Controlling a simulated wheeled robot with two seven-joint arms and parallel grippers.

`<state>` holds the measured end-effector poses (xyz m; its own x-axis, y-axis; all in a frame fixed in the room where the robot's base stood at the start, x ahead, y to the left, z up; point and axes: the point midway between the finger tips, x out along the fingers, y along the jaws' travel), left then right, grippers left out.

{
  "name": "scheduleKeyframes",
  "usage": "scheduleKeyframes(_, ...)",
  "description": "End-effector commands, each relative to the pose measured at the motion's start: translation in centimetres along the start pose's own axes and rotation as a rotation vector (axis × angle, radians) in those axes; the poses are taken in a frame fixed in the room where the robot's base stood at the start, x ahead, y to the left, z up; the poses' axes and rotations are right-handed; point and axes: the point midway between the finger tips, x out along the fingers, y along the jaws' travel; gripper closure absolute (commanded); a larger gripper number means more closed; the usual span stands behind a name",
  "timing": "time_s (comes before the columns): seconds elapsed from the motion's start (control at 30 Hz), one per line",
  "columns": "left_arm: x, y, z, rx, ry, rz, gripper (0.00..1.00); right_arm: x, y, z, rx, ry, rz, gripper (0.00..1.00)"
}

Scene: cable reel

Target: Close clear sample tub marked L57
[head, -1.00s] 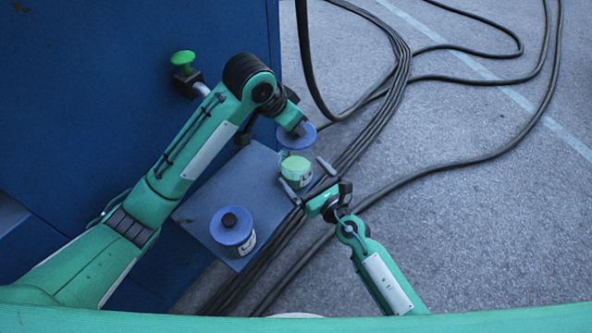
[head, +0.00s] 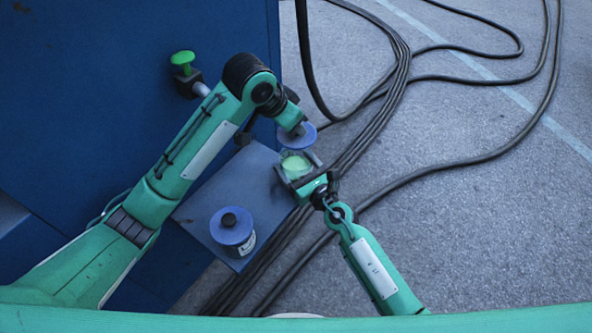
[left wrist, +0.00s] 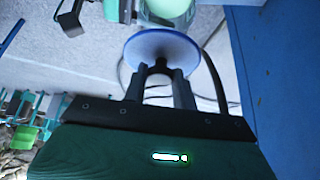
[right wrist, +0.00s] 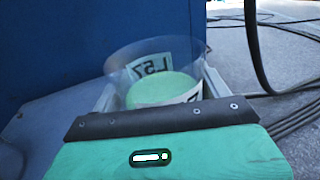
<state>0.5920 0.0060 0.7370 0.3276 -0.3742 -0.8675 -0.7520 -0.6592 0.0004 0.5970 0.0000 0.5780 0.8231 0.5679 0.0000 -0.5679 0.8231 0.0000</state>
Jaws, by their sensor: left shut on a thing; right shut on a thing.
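The clear sample tub (head: 296,165) with green contents stands at the far end of the blue shelf. In the right wrist view the tub (right wrist: 158,82) shows a white label reading L57, partly seen from behind through the clear wall. My right gripper (head: 298,172) is shut on the tub, one finger on each side. My left gripper (head: 298,130) is shut on a blue lid (head: 297,138) and holds it above the tub, apart from it. In the left wrist view the lid (left wrist: 160,48) is gripped by its dark knob, with the tub (left wrist: 168,12) beyond it.
A second tub with a blue lid (head: 232,227) and dark knob stands on the near part of the shelf (head: 205,200). A green knob (head: 182,59) sticks out of the blue cabinet (head: 90,90). Black cables (head: 385,100) run over the ground beside the shelf.

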Motion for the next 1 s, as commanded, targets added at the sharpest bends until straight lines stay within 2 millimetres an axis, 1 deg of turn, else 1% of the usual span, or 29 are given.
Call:
scheduleKeyframes(0.07, 0.0, 0.0, 0.0, 0.0, 0.0, 0.0, 0.95, 0.0, 0.0, 0.0, 0.0, 0.0, 0.0, 0.63)
scheduleKeyframes(0.13, 0.5, 0.0, 0.3, -0.001, -0.001, 0.0, 0.95, 0.0, 0.0, 0.0, 0.0, 0.0, 0.0, 0.63)
scheduleKeyframes(0.4, 3.8, 0.0, 2.3, -0.001, -0.004, 0.001, 0.95, 0.0, 0.0, 0.0, 0.0, 0.0, 0.0, 0.63)
scheduleKeyframes(0.47, 4.1, 0.0, 2.5, -0.001, -0.003, 0.0, 0.95, 0.0, 0.0, 0.0, 0.0, 0.0, 0.0, 0.63)
scheduleKeyframes(1.0, 4.3, 0.0, 2.6, 0.0, -0.002, 0.0, 0.95, 0.0, 0.0, 0.0, 0.0, 0.001, 0.0, 0.63)
